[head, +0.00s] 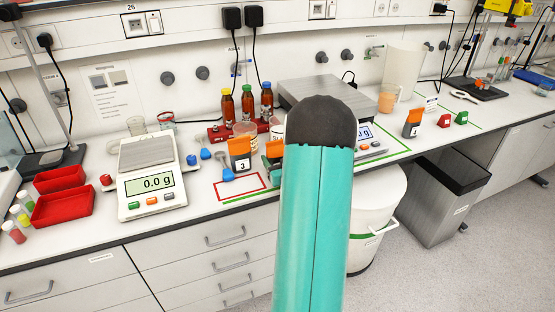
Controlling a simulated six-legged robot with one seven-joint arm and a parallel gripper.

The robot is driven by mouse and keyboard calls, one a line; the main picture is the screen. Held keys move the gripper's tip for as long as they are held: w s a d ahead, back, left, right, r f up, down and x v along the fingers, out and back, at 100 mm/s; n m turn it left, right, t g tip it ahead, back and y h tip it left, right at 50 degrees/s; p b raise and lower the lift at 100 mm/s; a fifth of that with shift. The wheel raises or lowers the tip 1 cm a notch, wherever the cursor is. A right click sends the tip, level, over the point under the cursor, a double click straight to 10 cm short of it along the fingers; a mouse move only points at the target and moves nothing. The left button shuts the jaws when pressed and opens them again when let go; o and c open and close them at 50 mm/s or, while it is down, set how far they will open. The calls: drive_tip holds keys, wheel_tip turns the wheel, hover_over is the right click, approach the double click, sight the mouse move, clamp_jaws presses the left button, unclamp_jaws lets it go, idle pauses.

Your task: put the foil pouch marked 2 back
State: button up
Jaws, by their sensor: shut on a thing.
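My teal arm with its dark rounded joint fills the middle of the head view and hides much of what is behind it. Just left of it, a small teal part of my gripper (270,162) shows, shut on an orange-topped pouch (275,148). The pouch's number is hidden, so I cannot read whether it is the 2. A dark pouch with an orange top marked 3 (240,154) stands upright to its left. Another orange-topped pouch (412,123), which seems marked 4, stands on the bench at the right.
A red outlined rectangle (241,187) on the bench is empty. A scale (150,182) reading 0.0 g and red trays (62,200) stand at the left. Orange-brown bottles (247,104) in a red rack stand behind. A white bin (374,225) is below the bench.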

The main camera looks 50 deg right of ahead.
drive_tip(key=shift+f, duration=0.15)
drive_tip(key=o, duration=1.2)
drive_tip(key=shift+o, duration=0.2)
